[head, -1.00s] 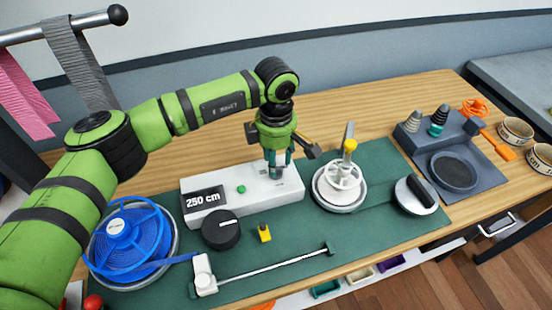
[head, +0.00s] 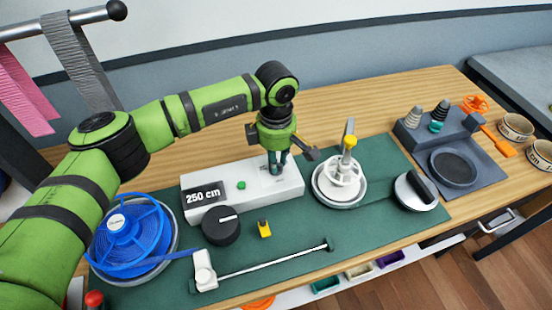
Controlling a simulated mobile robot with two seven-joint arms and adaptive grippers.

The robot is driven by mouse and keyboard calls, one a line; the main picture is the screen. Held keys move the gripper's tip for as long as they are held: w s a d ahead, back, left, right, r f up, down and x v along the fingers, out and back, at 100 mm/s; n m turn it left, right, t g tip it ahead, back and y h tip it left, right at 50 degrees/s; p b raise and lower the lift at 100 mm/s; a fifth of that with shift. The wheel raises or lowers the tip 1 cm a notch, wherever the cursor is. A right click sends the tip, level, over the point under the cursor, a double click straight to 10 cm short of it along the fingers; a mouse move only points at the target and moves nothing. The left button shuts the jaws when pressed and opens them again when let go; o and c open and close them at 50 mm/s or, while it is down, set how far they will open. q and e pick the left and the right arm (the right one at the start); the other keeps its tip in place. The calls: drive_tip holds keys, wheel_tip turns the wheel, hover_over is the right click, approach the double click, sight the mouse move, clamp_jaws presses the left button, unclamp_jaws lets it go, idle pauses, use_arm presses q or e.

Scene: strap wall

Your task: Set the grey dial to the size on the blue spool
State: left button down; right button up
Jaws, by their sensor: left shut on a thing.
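The blue spool (head: 128,232) lies in a round holder at the left of the green mat, and the writing on its small pale label is too small to read. A white box (head: 215,180) has a display (head: 205,195) reading "250 cm" and a green button. My left gripper (head: 277,170) points down at the box's right half, shut on a small part that looks like the grey dial. The fingers hide most of that part, so its setting cannot be read. A black knob (head: 220,226) with a white mark is at the box's front. My right gripper is out of view.
A white reel (head: 343,178) with a yellow-topped post stands right of the box. A dark grey stand (head: 453,168) and tape rolls (head: 515,127) are at the right.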

use_arm(q)
drive_tip(key=m+b, duration=0.2)
drive_tip(key=b, duration=0.1)
drive_tip(key=m+b, duration=0.2)
drive_tip(key=b, duration=0.1)
drive_tip(key=m+b, duration=0.3)
drive_tip(key=shift+s+d+f+b, duration=0.1)
drive_tip(key=shift+f+b, duration=0.2)
drive_tip(key=shift+b, duration=0.05)
drive_tip(key=shift+r+m+b, duration=0.1)
drive_tip(key=shift+m+b, duration=0.65)
drive_tip(key=shift+m, duration=0.35)
drive_tip(key=shift+s+r+m+b, duration=0.1)
drive_tip(key=shift+m+b, duration=0.4)
drive_tip(key=shift+m, duration=0.6)
drive_tip(key=c, duration=1.1)
unclamp_jaws()
drive_tip(key=shift+c, duration=0.2)
